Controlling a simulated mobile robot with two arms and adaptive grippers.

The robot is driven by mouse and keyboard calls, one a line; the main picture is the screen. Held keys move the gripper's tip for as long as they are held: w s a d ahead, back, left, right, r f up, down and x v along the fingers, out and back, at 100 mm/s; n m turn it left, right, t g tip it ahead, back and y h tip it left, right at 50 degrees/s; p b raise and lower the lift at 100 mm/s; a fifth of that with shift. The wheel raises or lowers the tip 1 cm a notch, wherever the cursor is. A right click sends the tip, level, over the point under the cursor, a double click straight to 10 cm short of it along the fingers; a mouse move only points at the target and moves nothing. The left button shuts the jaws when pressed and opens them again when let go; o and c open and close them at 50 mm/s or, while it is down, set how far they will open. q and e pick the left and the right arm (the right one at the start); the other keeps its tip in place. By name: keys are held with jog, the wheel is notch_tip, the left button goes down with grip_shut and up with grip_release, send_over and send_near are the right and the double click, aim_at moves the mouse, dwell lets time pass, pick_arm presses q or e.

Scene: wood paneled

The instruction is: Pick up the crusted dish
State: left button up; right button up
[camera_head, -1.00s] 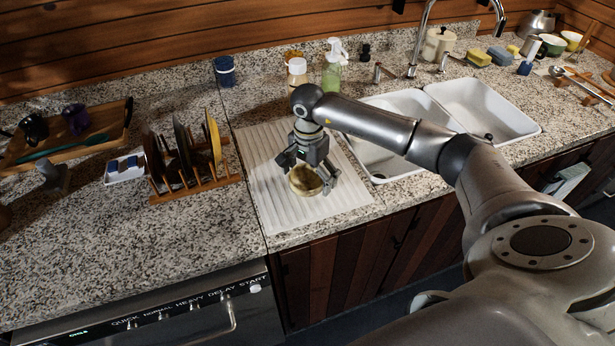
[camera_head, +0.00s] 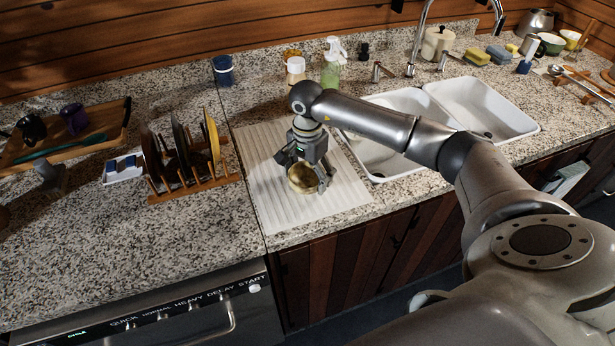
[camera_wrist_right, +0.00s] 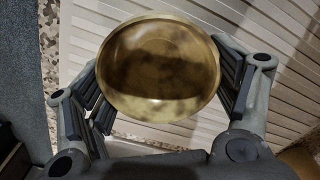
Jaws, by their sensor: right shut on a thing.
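The crusted dish (camera_head: 302,180) is a small round yellow-brown bowl with darker stains inside. It is at the ridged white drainboard (camera_head: 268,205), left of the sink. My right gripper (camera_head: 306,176) is shut on it. In the right wrist view the dish (camera_wrist_right: 160,66) sits between the two dark finger pads of the gripper (camera_wrist_right: 168,88), with its open side facing the camera. I cannot tell whether the dish is touching the drainboard or just above it. My left gripper is not in view.
A wooden plate rack (camera_head: 195,187) with plates stands left of the drainboard. A double white sink (camera_head: 405,168) with a tall faucet (camera_head: 418,40) lies to the right. A spray bottle (camera_head: 332,68) and a white-capped jar (camera_head: 296,72) stand behind. The granite counter (camera_head: 130,235) at front left is clear.

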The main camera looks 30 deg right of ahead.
jog(key=shift+w+r+b, duration=0.1)
jog(key=shift+r+b, duration=0.2)
jog(key=shift+r, duration=0.05)
jog(key=s+a+r+b, duration=0.5)
jog(key=s+r, duration=0.7)
jog(key=s, duration=0.1)
jog(key=shift+a, duration=0.15)
jog(key=shift+s+f, duration=0.1)
